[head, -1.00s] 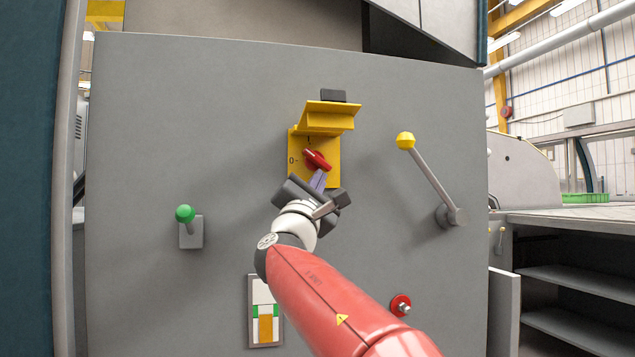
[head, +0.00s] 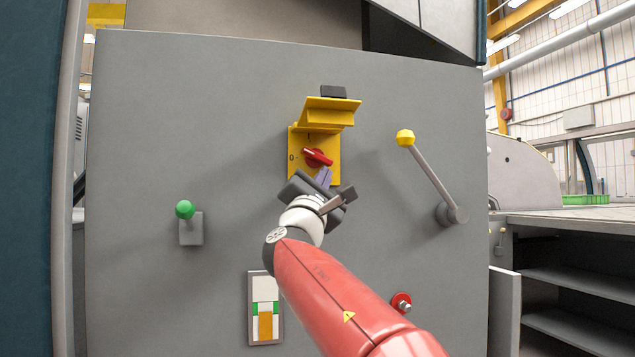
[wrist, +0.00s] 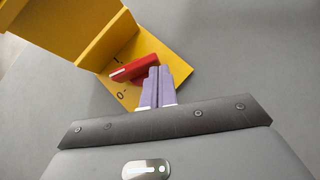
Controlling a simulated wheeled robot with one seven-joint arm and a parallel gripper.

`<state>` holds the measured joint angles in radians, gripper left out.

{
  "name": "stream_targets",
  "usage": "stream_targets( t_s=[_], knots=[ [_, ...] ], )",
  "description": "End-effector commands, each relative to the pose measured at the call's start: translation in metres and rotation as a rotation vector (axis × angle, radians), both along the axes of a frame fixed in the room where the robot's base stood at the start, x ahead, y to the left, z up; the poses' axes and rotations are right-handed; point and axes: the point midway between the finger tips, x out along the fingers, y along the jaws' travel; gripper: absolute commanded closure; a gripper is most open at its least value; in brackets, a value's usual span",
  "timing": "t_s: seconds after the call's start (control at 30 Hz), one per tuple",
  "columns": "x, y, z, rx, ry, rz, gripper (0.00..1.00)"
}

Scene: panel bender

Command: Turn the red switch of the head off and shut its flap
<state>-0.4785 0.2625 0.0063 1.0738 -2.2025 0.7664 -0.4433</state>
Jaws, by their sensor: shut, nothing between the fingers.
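The red switch (head: 318,158) sits on a yellow plate with a 0 mark at its left and an I mark above. Its white-marked end points up-left, between the two marks and near the 0 side; the wrist view also shows the red handle (wrist: 135,68) between the marks. The yellow flap (head: 329,114) stands open, sticking out above the switch. My gripper (head: 326,174) is shut and empty, just below the handle's right end. In the wrist view its lilac fingertips (wrist: 156,73) are close beside that end; I cannot tell if they touch.
A yellow-knobbed lever (head: 428,178) stands to the right on the grey panel (head: 150,120). A green-knobbed lever (head: 188,222) is at the left. The panel around the switch is clear.

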Motion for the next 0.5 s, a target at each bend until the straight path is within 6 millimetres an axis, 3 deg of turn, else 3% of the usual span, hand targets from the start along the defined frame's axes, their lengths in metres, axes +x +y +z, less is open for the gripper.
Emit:
stream_targets(
  t_s=[0.5],
  knots=[
    [0.004,-0.014,0.004,0.001,0.001,-0.001,1.00]
  ],
)
